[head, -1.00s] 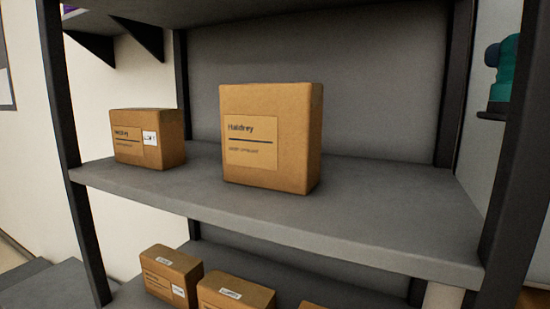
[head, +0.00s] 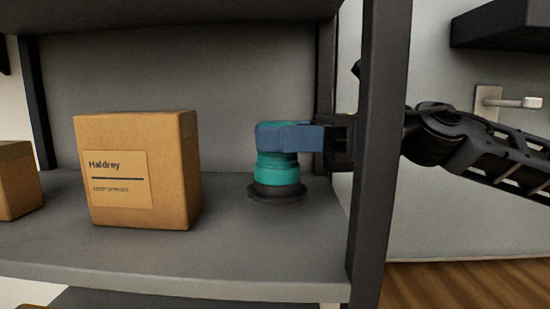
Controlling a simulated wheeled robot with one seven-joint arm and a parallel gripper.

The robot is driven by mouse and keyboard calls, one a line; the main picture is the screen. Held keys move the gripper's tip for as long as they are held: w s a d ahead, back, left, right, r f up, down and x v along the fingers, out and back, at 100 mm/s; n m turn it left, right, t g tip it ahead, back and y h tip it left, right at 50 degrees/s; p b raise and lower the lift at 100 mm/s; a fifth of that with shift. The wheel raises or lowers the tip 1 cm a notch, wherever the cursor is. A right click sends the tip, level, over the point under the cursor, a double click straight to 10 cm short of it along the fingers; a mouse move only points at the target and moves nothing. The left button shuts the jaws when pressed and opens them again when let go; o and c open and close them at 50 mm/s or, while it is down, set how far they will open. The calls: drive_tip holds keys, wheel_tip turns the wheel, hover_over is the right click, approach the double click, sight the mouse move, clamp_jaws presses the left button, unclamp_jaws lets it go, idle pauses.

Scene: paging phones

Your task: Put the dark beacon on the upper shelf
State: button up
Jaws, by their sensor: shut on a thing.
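The beacon (head: 277,172) has a teal body and a wide dark base. It is upright at the right end of the grey shelf (head: 240,262), right of the large Haldrey box. My gripper (head: 285,137) has blue fingers shut on the beacon's upper part, hiding much of its top. My gripper reaches in from the right, with the arm passing behind the dark front post. The base is at or just above the shelf surface; I cannot tell whether it touches.
The Haldrey cardboard box (head: 137,170) stands left of the beacon with a clear gap. A smaller box (head: 18,180) is at the left edge. The dark front post (head: 380,150) stands between view and arm. A door handle (head: 510,101) is on the right wall.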

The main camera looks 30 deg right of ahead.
sight(299, 171)
drive_tip(key=shift+w+a+f, duration=0.1)
drive_tip(key=shift+a+f, duration=0.1)
drive_tip(key=shift+f, duration=0.25)
wheel_tip(299, 171, down, 3)
drive_tip(key=shift+p, duration=0.65)
drive_tip(key=shift+f, duration=0.2)
drive_tip(key=shift+f+b, duration=0.2)
drive_tip(key=shift+b, duration=0.2)
drive_tip(key=o, duration=1.4)
drive_tip(key=shift+r, duration=0.1)
